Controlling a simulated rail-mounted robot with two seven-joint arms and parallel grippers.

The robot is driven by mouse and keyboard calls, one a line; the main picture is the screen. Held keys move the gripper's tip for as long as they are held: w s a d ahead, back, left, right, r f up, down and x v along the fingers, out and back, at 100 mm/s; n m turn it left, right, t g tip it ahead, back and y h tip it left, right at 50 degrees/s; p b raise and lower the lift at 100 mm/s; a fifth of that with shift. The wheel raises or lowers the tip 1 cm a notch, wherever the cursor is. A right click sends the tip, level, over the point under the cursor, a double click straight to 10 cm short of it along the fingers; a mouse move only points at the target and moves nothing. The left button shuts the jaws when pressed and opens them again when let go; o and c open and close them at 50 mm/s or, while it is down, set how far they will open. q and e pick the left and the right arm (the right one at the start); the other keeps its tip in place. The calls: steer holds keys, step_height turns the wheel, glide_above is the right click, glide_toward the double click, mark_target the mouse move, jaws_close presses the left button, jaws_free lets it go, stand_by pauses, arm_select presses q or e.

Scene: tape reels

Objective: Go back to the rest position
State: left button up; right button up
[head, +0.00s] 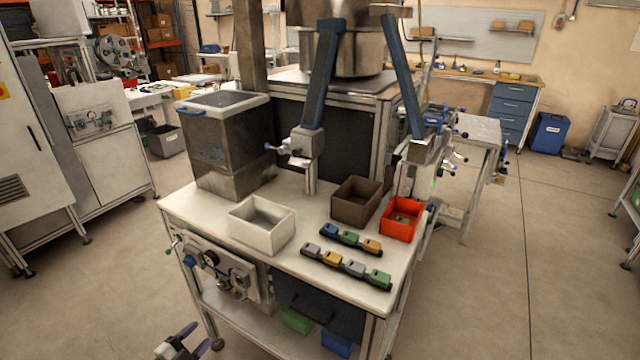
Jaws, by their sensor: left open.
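My left gripper (195,338) shows at the bottom left of the head view. Its two dark fingers are apart, with nothing between them. It is low in front of the workbench (185,208), clear of the things on top. My right gripper is out of view. On the bench lie two rows of small coloured pieces: a back row (350,239) in blue, green and orange, and a front row (345,266) in grey, orange and green. A red bin (387,231) holds a small green piece.
A white bin (244,237) and a brown bin (341,207) stand on the bench, both looking empty. A large metal container (222,160) stands behind the white bin. Green and blue bins (297,321) sit on the lower shelf. The floor (480,300) to the right is clear.

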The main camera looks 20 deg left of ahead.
arm_select(q)
steer(key=a+f+n+g+y, duration=0.3)
steer(key=a+f+n+y, duration=0.1)
steer(key=a+y, duration=0.15)
steer(key=s+d+r+n+g+p, duration=0.25)
steer(key=s+d+r+g, duration=0.2)
steer(key=s+d, duration=0.65)
steer(key=s+d+r+n+g+p, duration=0.2)
steer(key=s+d+r+n+g, duration=0.3)
steer(key=s+d, duration=0.55)
steer(key=s+d+g+h+p, duration=0.15)
steer(key=s+d+p, duration=0.25)
steer(key=s+d, duration=0.45)
step_height(320, 180, up, 38)
steer(key=a+p, duration=0.1)
steer(key=p, duration=3.5)
steer(key=shift+s+a+p, duration=0.3)
steer(key=shift+p, duration=0.1)
steer(key=shift+m, duration=0.25)
